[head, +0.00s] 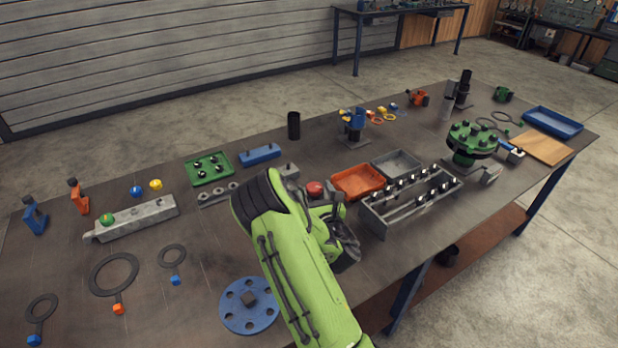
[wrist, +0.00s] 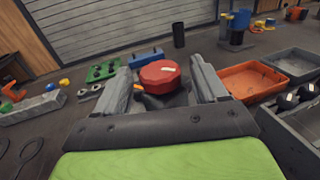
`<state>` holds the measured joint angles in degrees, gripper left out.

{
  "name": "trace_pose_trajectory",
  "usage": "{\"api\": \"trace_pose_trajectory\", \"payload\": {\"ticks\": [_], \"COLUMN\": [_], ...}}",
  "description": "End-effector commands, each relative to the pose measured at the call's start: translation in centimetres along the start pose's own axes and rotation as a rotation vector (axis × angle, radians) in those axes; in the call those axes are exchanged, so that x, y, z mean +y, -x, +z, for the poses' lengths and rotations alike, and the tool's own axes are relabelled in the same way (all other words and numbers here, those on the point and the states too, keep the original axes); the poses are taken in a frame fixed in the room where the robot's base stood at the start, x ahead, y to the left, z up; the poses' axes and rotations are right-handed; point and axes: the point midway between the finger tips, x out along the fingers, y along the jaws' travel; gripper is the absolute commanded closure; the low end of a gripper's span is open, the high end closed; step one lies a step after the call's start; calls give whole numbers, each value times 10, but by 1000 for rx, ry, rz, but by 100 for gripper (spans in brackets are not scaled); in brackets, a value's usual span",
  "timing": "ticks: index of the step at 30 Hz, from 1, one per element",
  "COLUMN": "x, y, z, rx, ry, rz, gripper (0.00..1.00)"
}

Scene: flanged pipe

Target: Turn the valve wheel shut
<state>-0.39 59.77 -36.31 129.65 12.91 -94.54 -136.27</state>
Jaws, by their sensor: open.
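The valve wheel (wrist: 160,74) is a small red, many-sided knob with a white mark on top, on a dark body. An orange bit (wrist: 138,87) shows at its lower left. In the head view the red wheel (head: 314,187) shows just beyond my green arm. My gripper (wrist: 160,66) is open, with one grey finger to the left of the wheel and one to the right in the wrist view. I cannot tell whether either finger touches it. In the head view my gripper (head: 335,212) is partly hidden by my wrist, and the valve's lower part is hidden.
An orange tray (head: 357,180) and a grey tray (head: 397,164) stand right of the valve. A grey rack of bolts (head: 410,205) is nearer. A blue block (head: 260,154) and green tray (head: 209,169) lie behind left. A blue flange (head: 249,306) lies in front.

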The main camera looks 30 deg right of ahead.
Motion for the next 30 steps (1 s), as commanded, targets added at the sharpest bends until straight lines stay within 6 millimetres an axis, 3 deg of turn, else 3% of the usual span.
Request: {"api": "trace_pose_trajectory", "payload": {"ticks": [8,20,30], "x": [0,0,2], "y": [2,1,-2], "z": [0,0,-3], "rx": [0,0,-7], "ry": [0,0,6], "rz": [0,0,-26], "gripper": [28,84,84]}}
